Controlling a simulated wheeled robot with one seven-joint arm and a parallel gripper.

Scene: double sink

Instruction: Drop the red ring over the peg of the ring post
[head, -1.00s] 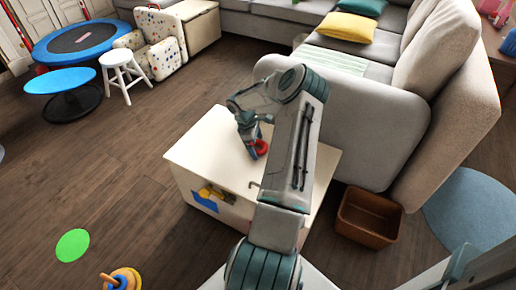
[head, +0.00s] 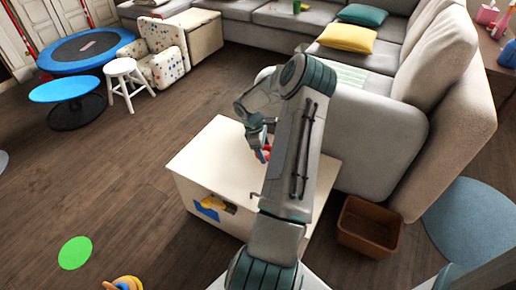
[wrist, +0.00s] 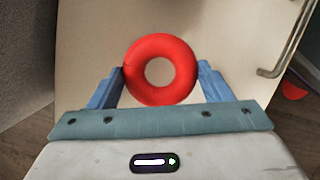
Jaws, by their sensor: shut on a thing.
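The red ring (wrist: 160,42) is between the two blue fingers of my gripper (wrist: 161,72) in the wrist view, its open hole facing the camera. My gripper is shut on it. In the head view my gripper (head: 258,150) is over the top of the cream chest, and only a small red part of the ring (head: 264,154) shows past the fingers. The gap between ring and chest top is hard to judge. A yellow, orange and blue stacked toy (head: 125,284), apparently the ring post, is cut off by the bottom edge at lower left; its peg is not clearly visible.
The cream chest (head: 205,165) stands against the grey sofa (head: 375,135). A brown basket (head: 368,228) is to its right. A green disc (head: 75,252) lies on the wooden floor at left, which is mostly open. A white stool (head: 125,83) and blue table are farther back.

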